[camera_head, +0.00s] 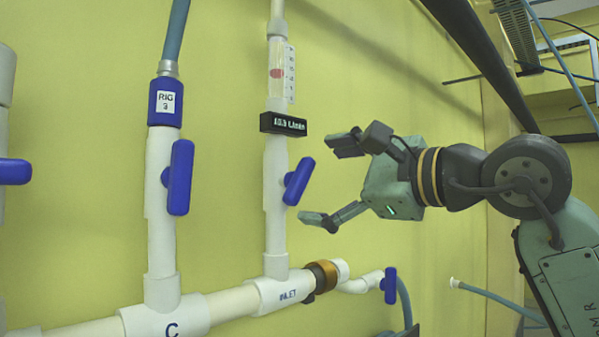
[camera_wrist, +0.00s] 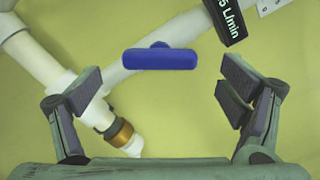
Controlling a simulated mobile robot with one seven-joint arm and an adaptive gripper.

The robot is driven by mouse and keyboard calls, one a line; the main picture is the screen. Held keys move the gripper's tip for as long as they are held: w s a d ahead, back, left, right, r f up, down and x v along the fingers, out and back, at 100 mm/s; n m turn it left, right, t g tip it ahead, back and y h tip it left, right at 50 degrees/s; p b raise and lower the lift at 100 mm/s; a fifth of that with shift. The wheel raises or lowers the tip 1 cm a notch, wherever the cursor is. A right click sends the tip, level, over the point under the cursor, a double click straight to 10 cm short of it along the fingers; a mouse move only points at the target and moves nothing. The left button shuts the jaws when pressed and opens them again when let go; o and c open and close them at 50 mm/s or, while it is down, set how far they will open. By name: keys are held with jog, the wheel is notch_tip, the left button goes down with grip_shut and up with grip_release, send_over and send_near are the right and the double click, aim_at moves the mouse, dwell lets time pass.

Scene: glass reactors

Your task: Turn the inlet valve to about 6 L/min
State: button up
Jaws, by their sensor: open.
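The inlet valve's blue handle (camera_head: 298,181) sits on the white vertical pipe above the tee marked INLET (camera_head: 287,294). The handle is tilted to the right from the pipe line. In the wrist view the blue handle (camera_wrist: 160,59) lies crosswise, ahead of and between my fingers. My gripper (camera_head: 328,183) is open and empty, to the right of the handle and apart from it; its spread fingers also show in the wrist view (camera_wrist: 160,93). A black flow display (camera_head: 283,123) above the valve reads in L/min; its digits are hard to read. A flow tube with a red float (camera_head: 277,73) is above it.
Another blue-handled valve (camera_head: 180,177) is on the left pipe, under a RIG 3 label (camera_head: 168,101). A brass-coloured fitting (camera_head: 322,276) and a small blue valve (camera_head: 390,285) are at lower right. The yellow wall (camera_head: 400,80) is close behind the pipes.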

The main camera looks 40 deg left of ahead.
aim_at(305, 181)
jog(key=a+p, duration=0.1)
jog(key=a, duration=0.4)
jog(key=shift+w+a, duration=0.15)
jog(key=shift+w, duration=0.05)
jog(key=shift+c, duration=0.6)
jog(key=c, duration=1)
